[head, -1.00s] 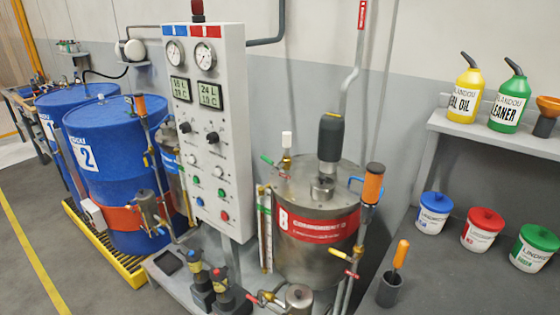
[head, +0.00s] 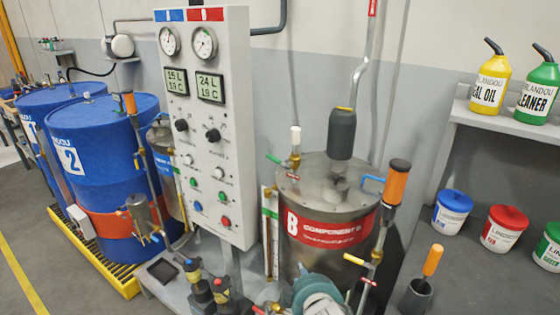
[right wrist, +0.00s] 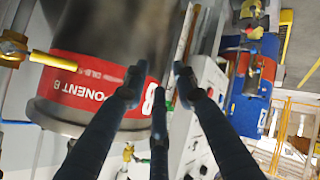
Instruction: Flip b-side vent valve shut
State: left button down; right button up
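The component B tank (head: 328,200) is steel with a red label. On its lid stands a brass fitting (head: 295,160) with a white cap, a green lever (head: 273,159) and a red lever (head: 292,177) beside it. A blue lever (head: 372,179) is on the lid's right. No vent label is readable, so I cannot tell which lever is the vent valve. My right gripper (right wrist: 157,92) has its dark fingers spread, empty, in front of the tank's red label (right wrist: 95,85). My left gripper is not in view.
A yellow lever (head: 354,259) sits on the piping right of the tank and also shows in the right wrist view (right wrist: 50,62). The control panel (head: 208,130) stands left of the tank. An orange-handled tool (head: 432,262) stands in a dark cup at lower right.

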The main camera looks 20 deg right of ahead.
jog(key=w+r+n+t, duration=0.2)
jog(key=w+r+t, duration=0.1)
jog(key=w+r, duration=0.45)
jog(key=n+t+h, duration=0.1)
jog(key=n+t, duration=0.2)
jog(key=t, duration=0.1)
send_near(277, 160)
jog(key=p+x, duration=0.1)
jog(key=x, duration=0.9)
jog(key=shift+w+d+f, duration=0.1)
jog(key=shift+w+d, duration=0.1)
jog(key=shift+w, duration=0.05)
grip_shut()
jog(key=n+g+p, duration=0.1)
jog(key=p, duration=0.6)
jog(key=shift+n+g+p, duration=0.3)
jog(key=shift+n, duration=0.1)
jog(key=shift+w+f+p, duration=0.1)
jog(key=shift+f+p, duration=0.15)
jog(key=shift+p, duration=0.2)
jog(key=shift+f+n+g, duration=0.15)
jog(key=shift+n+g, duration=0.15)
